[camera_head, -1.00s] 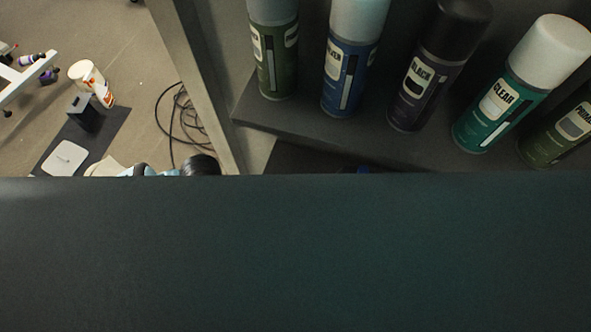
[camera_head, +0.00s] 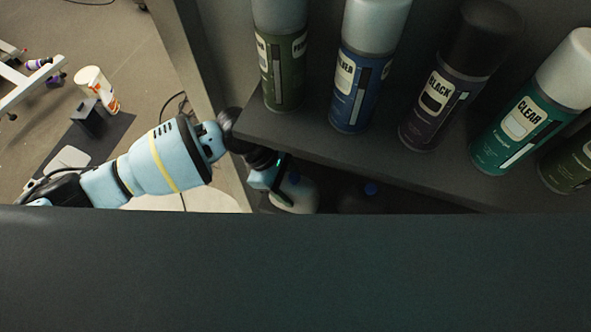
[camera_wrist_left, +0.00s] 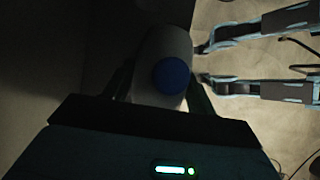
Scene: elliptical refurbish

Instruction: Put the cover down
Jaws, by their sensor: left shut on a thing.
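My left gripper (camera_head: 275,180) reaches in from the left, below the front edge of the shelf board. It is shut on a pale rounded thing with a blue round top (camera_head: 297,195). In the left wrist view the pale thing (camera_wrist_left: 160,50) stands between the dark fingers, its blue top facing the camera. The thing is dim and partly hidden, so I cannot tell whether it is the cover.
Several spray cans, among them a black one (camera_head: 445,105) and a green one (camera_head: 520,125), stand on the dark shelf board (camera_head: 330,155). Another blue top (camera_head: 371,188) shows in the dark space below. A dark surface (camera_head: 300,270) fills the bottom of the head view.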

